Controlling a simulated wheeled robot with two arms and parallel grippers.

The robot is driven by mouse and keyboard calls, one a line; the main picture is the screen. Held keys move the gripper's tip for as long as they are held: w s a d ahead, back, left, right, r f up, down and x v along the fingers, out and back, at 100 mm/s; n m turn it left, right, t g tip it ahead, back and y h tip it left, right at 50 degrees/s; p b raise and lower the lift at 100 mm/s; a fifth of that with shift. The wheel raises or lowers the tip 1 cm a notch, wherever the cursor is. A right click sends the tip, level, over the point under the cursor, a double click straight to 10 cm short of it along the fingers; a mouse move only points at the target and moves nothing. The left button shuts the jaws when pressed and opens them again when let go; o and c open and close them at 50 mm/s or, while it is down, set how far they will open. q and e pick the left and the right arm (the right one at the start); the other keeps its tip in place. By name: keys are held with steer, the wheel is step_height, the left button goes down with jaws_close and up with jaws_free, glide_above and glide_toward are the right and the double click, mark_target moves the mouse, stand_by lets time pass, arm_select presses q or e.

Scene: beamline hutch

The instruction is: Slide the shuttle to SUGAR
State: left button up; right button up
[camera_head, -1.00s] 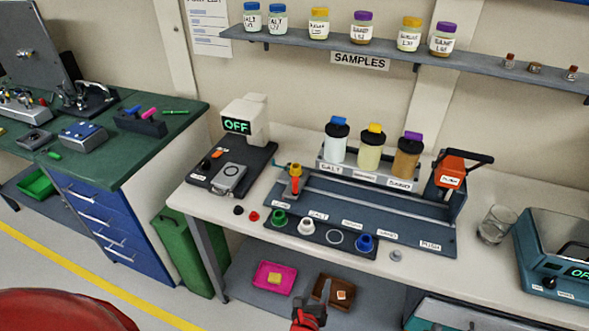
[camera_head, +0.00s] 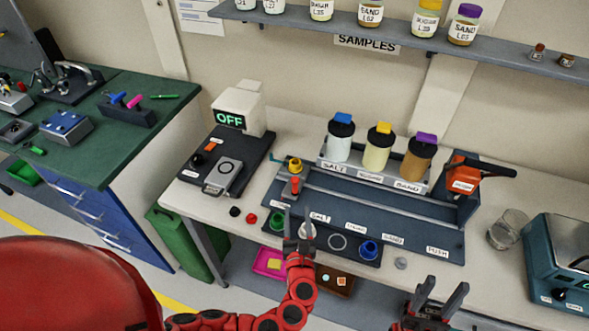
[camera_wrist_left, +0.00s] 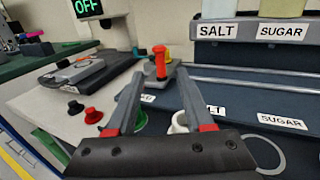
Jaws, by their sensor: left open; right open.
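The shuttle (camera_head: 294,187), with an upright red handle and a yellow cup above its base, stands at the left end of the dark rail unit (camera_head: 405,228). The SUGAR label (camera_head: 356,229) on the unit's front is to its right, past the SALT label (camera_head: 320,217). My left gripper (camera_head: 299,222) is open and empty, in front of and below the shuttle. In the left wrist view, the shuttle's red handle (camera_wrist_left: 160,62) shows beyond and between the open fingers (camera_wrist_left: 158,85). My right gripper (camera_head: 445,291) is open and empty near the table's front edge.
Salt, sugar and sand bottles (camera_head: 376,148) stand behind the rails. An orange pusher with a black lever (camera_head: 465,175) is at the right end. Coloured cups (camera_head: 369,249) line the front, close to my left gripper. A glass beaker (camera_head: 507,230) stands right.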

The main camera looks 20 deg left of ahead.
mark_target(296, 185)
arm_select(q)
steer(key=p+x, duration=0.2)
steer(key=x, duration=1.1)
steer(key=shift+w+p, duration=0.3)
steer(key=shift+p, duration=0.1)
steer(key=shift+w+a+f, duration=0.1)
steer(key=shift+w+a, duration=0.2)
steer(key=shift+w, duration=0.3)
jaws_close()
